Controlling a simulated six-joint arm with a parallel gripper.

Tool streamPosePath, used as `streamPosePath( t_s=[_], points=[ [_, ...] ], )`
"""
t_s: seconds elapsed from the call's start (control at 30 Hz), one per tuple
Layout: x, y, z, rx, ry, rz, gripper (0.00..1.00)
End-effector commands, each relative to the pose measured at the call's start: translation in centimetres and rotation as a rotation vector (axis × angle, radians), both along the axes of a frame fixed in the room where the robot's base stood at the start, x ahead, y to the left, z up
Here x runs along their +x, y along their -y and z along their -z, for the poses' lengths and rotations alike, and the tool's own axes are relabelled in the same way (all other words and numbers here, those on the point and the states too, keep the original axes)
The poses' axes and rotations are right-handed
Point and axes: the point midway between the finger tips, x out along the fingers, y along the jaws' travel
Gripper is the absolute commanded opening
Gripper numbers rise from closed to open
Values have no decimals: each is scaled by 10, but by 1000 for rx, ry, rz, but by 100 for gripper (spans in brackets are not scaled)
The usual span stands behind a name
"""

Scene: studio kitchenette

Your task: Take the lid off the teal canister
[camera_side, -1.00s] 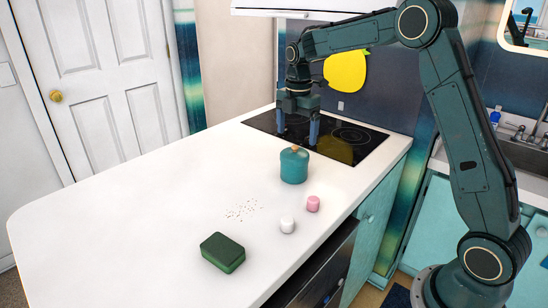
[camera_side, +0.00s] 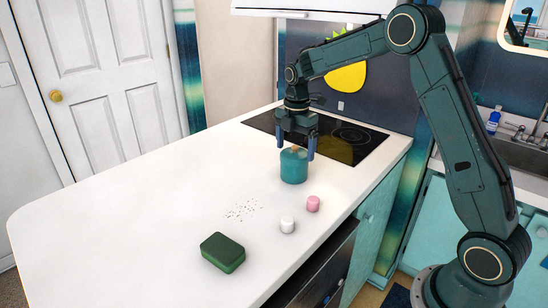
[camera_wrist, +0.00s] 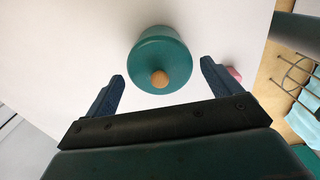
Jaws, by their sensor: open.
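The teal canister (camera_side: 293,170) stands upright on the white counter, near the front edge of the cooktop. Its teal lid (camera_wrist: 158,55) is on it, with a round wooden knob (camera_wrist: 160,79) on top. My gripper (camera_side: 295,150) points down over the canister, its jaws open and empty. In the side view its fingers hang to either side of the knob, close to lid height. In the wrist view the canister lies ahead of and between the fingers (camera_wrist: 160,80), with a gap on both sides. I cannot tell that anything touches.
A pink cylinder (camera_side: 313,203) and a white one (camera_side: 287,225) stand in front of the canister. A green sponge-like block (camera_side: 223,252) and scattered crumbs (camera_side: 242,210) lie nearer. The black cooktop (camera_side: 345,140) is behind. The counter's left side is clear.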

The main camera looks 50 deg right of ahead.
Motion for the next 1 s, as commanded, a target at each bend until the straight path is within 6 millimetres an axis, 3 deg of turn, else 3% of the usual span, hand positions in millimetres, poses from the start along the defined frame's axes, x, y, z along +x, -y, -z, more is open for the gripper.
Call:
streamPosePath(
  t_s=[0.07, 0.33, 0.93, 1.0],
  points=[
    [0, 0, 0, 0, 0, 0, 86],
    [0, 0, 0, 0, -1, 0, 34],
    [-1, 0, 0, 2, -7, 0, 30],
    [-1, 0, -4, 2, -6, 0, 15]
  ],
)
